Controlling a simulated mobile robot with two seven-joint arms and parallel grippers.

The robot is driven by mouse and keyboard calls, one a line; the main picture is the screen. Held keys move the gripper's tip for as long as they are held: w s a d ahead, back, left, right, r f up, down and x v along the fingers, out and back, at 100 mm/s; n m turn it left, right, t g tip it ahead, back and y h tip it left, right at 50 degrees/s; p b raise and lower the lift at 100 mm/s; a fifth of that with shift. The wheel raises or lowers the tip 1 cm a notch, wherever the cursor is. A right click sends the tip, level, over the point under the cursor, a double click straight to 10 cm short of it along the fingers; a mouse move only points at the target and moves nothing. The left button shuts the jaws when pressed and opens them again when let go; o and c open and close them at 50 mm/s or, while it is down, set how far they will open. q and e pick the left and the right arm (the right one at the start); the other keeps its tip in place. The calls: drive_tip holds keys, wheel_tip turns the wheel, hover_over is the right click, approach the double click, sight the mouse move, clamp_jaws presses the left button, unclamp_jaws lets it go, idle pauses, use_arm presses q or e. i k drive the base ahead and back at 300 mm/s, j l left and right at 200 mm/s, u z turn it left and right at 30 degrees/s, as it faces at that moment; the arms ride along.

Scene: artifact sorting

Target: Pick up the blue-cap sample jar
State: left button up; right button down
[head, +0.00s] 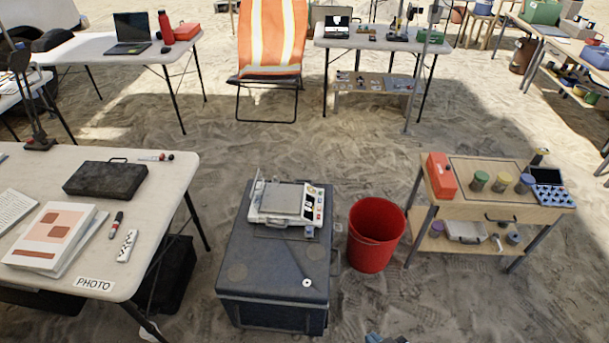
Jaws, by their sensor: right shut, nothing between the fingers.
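The blue-cap sample jar (525,183) stands upright on the top of the wooden cart (485,209) at the right. It is the rightmost of three jars there, with a yellow-cap jar (502,181) and a green-cap jar (480,180) to its left. A small part of my right gripper (386,339) shows at the bottom edge, far in front of the cart. It is shut and empty, well apart from the jar. My left gripper is not in view.
On the cart, a red-orange box (440,175) stands left of the jars and a dark case with blue items (551,190) right of them. A red bucket (374,236) and dark crate (272,268) stand left of the cart. Sand in front is open.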

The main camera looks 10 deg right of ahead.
sight(520, 188)
drive_tip(key=z, duration=1.75)
drive_tip(key=u, duration=0.35)
drive_tip(key=i+l+u, duration=0.25)
drive_tip(key=u, duration=0.25)
drive_tip(key=i+l+u, duration=0.15)
drive_tip(key=l+u, duration=0.35)
drive_tip(key=i+l+u, duration=0.15)
drive_tip(key=l, duration=0.4)
drive_tip(key=l+u, duration=0.15)
drive_tip(key=l, duration=0.4)
drive_tip(key=i+l, duration=0.1)
drive_tip(key=l, duration=0.65)
drive_tip(key=i+l, duration=0.15)
drive_tip(key=l, duration=0.2)
drive_tip(key=i+l, duration=0.55)
drive_tip(key=i+l+u, duration=0.05)
